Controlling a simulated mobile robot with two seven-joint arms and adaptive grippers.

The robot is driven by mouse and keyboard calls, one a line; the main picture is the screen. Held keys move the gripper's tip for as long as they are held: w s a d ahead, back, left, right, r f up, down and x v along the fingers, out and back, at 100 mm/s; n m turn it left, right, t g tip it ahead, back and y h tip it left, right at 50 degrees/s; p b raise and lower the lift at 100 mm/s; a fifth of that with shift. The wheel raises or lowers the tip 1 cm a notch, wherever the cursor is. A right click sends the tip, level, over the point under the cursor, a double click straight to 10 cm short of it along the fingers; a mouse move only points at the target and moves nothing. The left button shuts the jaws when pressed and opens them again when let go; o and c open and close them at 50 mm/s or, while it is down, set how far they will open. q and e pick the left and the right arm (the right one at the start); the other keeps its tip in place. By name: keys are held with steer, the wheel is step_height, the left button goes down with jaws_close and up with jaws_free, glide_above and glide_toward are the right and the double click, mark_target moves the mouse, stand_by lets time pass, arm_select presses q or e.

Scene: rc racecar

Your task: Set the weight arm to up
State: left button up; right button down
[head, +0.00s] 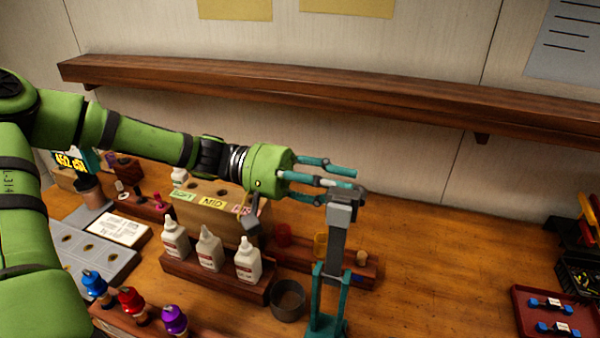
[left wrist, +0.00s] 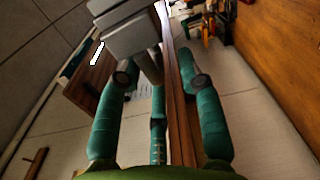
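A grey arm (head: 337,235) with a blocky head, likely the weight arm, stands roughly upright in a teal stand (head: 327,322) on the bench. My left gripper (head: 345,184) reaches in from the left, its teal fingers spread at the arm's top. In the left wrist view the fingers (left wrist: 160,82) are apart, and grey blocks (left wrist: 130,35) lie by the left fingertip. Whether they touch is unclear. The stand's lower end is cut off by the picture's bottom edge. My right gripper is not in view.
White bottles (head: 209,250) in a wooden rack (head: 215,277), a grey cup (head: 288,300) and a labelled wooden block (head: 215,208) crowd the left of the stand. A wall shelf (head: 300,92) runs behind. The bench (head: 440,260) to the right is clear up to a red tray (head: 552,309).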

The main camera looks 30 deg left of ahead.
arm_select(q)
steer(key=v, duration=0.9)
steer(key=shift+a, duration=0.35)
steer(key=shift+a+f, duration=0.1)
steer(key=shift+f, duration=0.05)
